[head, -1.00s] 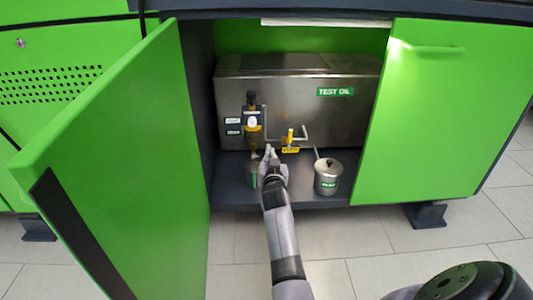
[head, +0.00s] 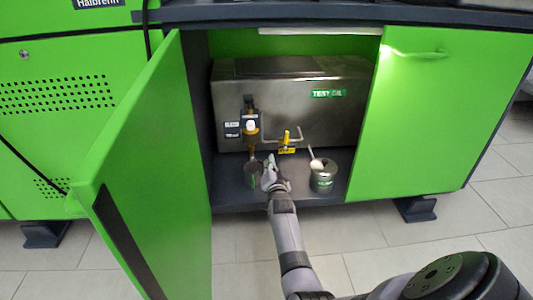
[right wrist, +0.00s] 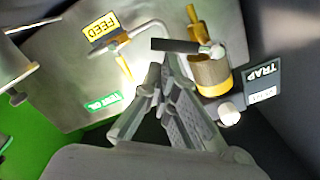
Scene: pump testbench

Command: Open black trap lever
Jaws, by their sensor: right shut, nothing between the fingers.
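The black trap lever (right wrist: 175,45) shows in the right wrist view, sticking out sideways from a silver pivot on the brass trap fitting (right wrist: 212,75). The black TRAP label (right wrist: 262,80) appears upside down beside it. In the head view the trap unit (head: 250,127) is on the front of the steel TEST OIL tank (head: 330,112); the lever is too small to make out there. My right gripper (head: 268,162) is just below and right of the trap unit. In the right wrist view its shut, empty fingers (right wrist: 160,68) end close to the lever's free end; contact cannot be told.
The yellow FEED valve (head: 286,142) and its bent pipe are right of the trap. The open green door (head: 140,160) bounds the left side, the green panel (head: 430,120) the right.

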